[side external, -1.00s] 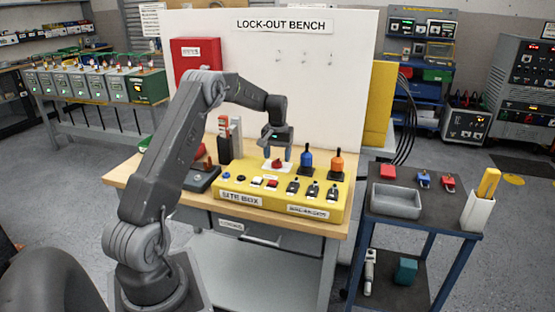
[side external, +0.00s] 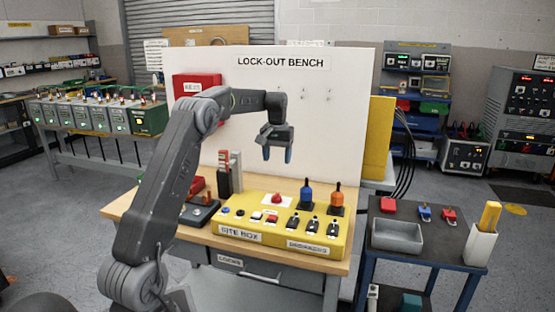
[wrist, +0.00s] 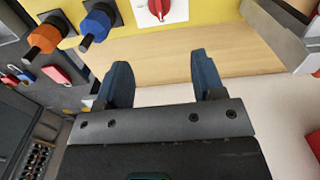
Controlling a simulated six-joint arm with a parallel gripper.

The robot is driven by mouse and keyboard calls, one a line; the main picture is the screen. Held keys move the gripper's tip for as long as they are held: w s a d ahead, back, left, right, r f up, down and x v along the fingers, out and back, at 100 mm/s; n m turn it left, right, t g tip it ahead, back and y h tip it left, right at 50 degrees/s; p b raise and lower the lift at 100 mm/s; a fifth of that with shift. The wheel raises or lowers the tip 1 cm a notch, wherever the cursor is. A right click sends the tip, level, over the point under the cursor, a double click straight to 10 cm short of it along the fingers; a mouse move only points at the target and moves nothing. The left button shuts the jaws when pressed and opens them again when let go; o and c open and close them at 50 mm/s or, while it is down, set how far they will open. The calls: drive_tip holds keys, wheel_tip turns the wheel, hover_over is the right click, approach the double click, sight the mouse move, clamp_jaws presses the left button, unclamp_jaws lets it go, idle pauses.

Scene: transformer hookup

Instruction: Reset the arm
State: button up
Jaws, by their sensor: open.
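My gripper (side external: 277,154) hangs in front of the white board, well above the yellow site box (side external: 240,209), touching nothing. In the wrist view its two blue fingers (wrist: 162,85) are apart with nothing between them. The site box carries a red knob (side external: 276,198) on a white plate, a blue-handled switch (side external: 306,194), an orange-handled switch (side external: 337,197) and a row of small buttons and breakers along its front. The red knob also shows in the wrist view (wrist: 158,8), beyond the fingers.
The white lock-out board (side external: 345,110) stands close behind the gripper, with a red box (side external: 196,86) on it. A side cart at right holds a grey tray (side external: 397,236), small locks and a white holder (side external: 480,243).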

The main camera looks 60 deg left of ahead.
drive_tip(key=s+d+r+m+t, duration=0.1)
drive_tip(key=s+d+r, duration=0.15)
drive_tip(key=d, duration=0.45)
drive_tip(key=s+d+r+m+t+y, duration=0.15)
drive_tip(key=d+r, duration=0.25)
drive_tip(key=d, duration=0.4)
drive_tip(key=s+d+r+m+h, duration=0.1)
drive_tip(key=s+d+r+m, duration=0.15)
drive_tip(key=d, duration=0.45)
drive_tip(key=s+d+f+m+t, duration=0.1)
drive_tip(key=s+d+f+m, duration=0.1)
drive_tip(key=s+d, duration=0.5)
drive_tip(key=s+d+f+m+t, duration=0.2)
drive_tip(key=s+d, duration=0.6)
drive_tip(key=s, duration=0.2)
drive_tip(key=shift+s+f, duration=0.2)
drive_tip(key=shift+d, duration=0.1)
